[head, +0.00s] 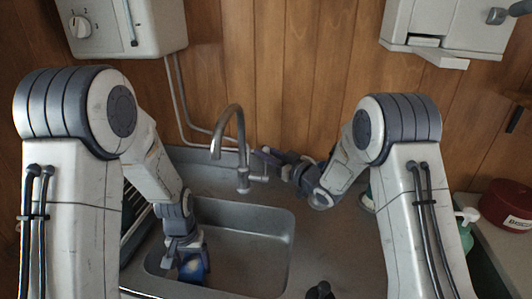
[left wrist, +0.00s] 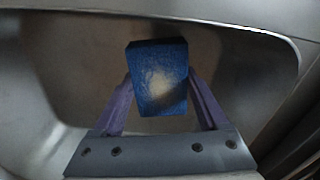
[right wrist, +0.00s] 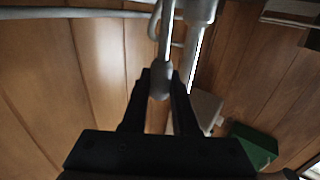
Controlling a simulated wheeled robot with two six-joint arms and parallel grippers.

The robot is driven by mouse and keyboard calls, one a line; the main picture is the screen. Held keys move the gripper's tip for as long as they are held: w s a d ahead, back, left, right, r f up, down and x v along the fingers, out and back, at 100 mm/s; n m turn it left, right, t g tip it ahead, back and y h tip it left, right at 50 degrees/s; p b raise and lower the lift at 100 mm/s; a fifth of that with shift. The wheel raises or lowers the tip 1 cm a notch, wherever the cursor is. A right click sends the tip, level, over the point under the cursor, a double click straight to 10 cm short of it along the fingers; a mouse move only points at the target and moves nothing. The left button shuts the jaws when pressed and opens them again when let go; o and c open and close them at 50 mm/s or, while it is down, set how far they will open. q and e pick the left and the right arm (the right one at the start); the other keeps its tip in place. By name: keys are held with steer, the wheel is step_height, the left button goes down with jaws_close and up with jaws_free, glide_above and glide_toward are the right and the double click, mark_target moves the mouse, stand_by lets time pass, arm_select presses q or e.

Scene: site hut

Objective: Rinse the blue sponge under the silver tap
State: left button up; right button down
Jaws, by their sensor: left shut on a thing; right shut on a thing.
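The blue sponge (head: 193,268) is low in the left part of the steel sink basin (head: 262,222). My left gripper (head: 187,254) is shut on it; the left wrist view shows the sponge (left wrist: 145,62) between the fingers, with a pale patch on its face. The silver tap (head: 242,150) stands behind the basin, its spout end above and behind the sponge. No water shows at the spout. My right gripper (head: 272,157) is beside the tap, shut on its lever; the right wrist view shows the rounded metal lever end (right wrist: 160,80) between the dark fingers.
White wall units (head: 125,28) and (head: 455,30) hang at upper left and upper right. A soap bottle (head: 466,238) and a red tin (head: 508,205) stand at far right. A dark object (head: 320,291) is at the front edge. The basin's right half is clear.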

arm_select(q)
step_height(320, 180, down, 3)
steer(key=b, duration=0.3)
steer(key=shift+f, duration=0.1)
arm_select(e)
steer(key=shift+s+f+n, duration=0.3)
steer(key=shift+s+n, duration=0.1)
steer(key=shift+s, duration=0.05)
arm_select(q)
steer(key=shift+f+b, duration=0.4)
arm_select(e)
steer(key=shift+s+a+r+t+y, duration=0.1)
steer(key=shift+s+r+t+y, duration=0.1)
steer(key=shift+t+y, duration=0.1)
arm_select(q)
steer(key=shift+r, duration=0.1)
arm_select(e)
steer(key=c, duration=0.7)
jaws_free()
